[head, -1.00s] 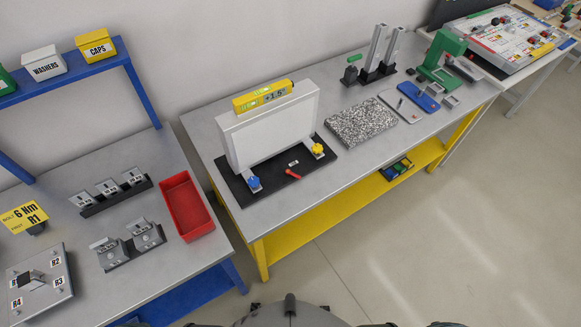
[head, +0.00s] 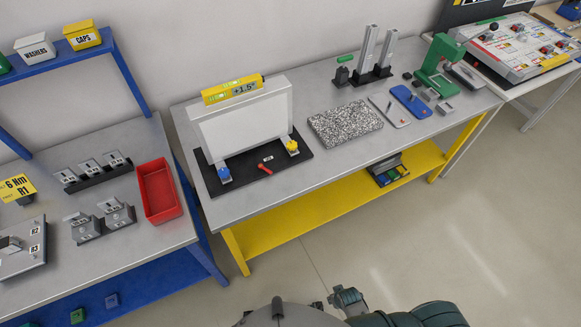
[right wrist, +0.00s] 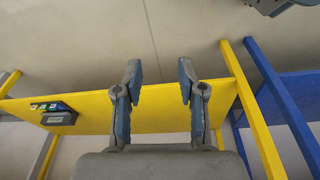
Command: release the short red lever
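The short red lever (head: 265,169) sits on the black base plate (head: 218,186) in front of the white lightbox panel (head: 243,122), between a blue knob (head: 224,174) and a yellow knob (head: 292,146). A yellow level reading +1.5° (head: 233,90) lies on top of the panel. My right gripper (head: 349,298) is at the bottom of the head view, well short of the table and apart from the lever. In the right wrist view my right gripper (right wrist: 158,83) is open with nothing between its fingers. My left gripper is not in view.
A grey-topped table with a yellow lower shelf (head: 285,222) carries the lightbox, a speckled stone slab (head: 345,123) and a green press (head: 438,62). A red bin (head: 159,192) stands on the left bench. Open floor lies in front of the yellow table.

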